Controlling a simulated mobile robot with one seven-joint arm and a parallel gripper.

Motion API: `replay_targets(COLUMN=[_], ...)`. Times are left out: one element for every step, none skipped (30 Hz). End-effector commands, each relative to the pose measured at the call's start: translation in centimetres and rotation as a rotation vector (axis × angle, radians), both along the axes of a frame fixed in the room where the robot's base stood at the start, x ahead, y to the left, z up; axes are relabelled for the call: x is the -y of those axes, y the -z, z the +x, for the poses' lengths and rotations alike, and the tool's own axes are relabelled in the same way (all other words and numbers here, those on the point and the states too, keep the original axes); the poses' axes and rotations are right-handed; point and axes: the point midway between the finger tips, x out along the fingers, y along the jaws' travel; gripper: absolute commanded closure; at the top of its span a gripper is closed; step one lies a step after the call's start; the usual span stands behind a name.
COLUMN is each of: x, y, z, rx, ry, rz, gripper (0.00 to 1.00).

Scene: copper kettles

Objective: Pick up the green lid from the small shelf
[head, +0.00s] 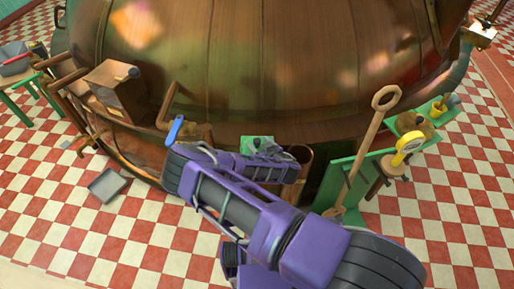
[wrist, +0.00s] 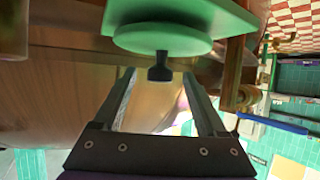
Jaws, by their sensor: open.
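The green lid (wrist: 160,42) is a round disc with a black knob (wrist: 160,70). It lies flat against the green small shelf (wrist: 190,14) in the wrist view, which looks upside down. My gripper (wrist: 160,76) is open and empty, its two fingers on either side of the knob's line. The knob shows between the fingertips; I cannot tell whether it is fully between them, and neither finger visibly touches it. In the head view a green patch of the shelf (head: 257,144) shows behind my purple arm, which hides the fingers.
The big copper kettle (head: 250,70) stands close behind the shelf. A long-handled wooden tool (head: 365,145) leans by a green board (head: 340,180) at right.

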Motion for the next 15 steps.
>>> replay_targets(x=[-0.3,-0.4,-0.6,-0.6,-0.7,-0.8,-0.8,-0.8,-0.8,-0.8,-0.8,-0.8,-0.8,-0.8,-0.8], y=[0.5,0.6,0.8,0.9,0.9,1.0,1.0,1.0,1.0,0.9,0.9,0.9,0.9,0.9,0.9], z=[0.6,0.9,1.2,1.4,1.6,1.7,1.8,1.8,1.8,1.8,1.8,1.8,1.8,1.8,1.8], rx=[0.001,0.001,0.0,0.0,0.0,0.0,0.0,0.0,0.0,0.0,0.0,0.0,0.0,0.0,0.0], ry=[-0.004,-0.003,-0.003,-0.002,-0.001,-0.001,0.0,0.0,0.0,0.0,0.0,0.0,0.0,0.0,0.0], rz=[-0.001,-0.002,-0.001,0.0,0.0,0.0,0.0,0.0,0.0,0.001,0.001,0.001,0.001,0.001,0.001], gripper=[0.26,0.26,0.26,0.26,0.26,0.26,0.26,0.26,0.26,0.26,0.26,0.26,0.28,0.33,0.4])
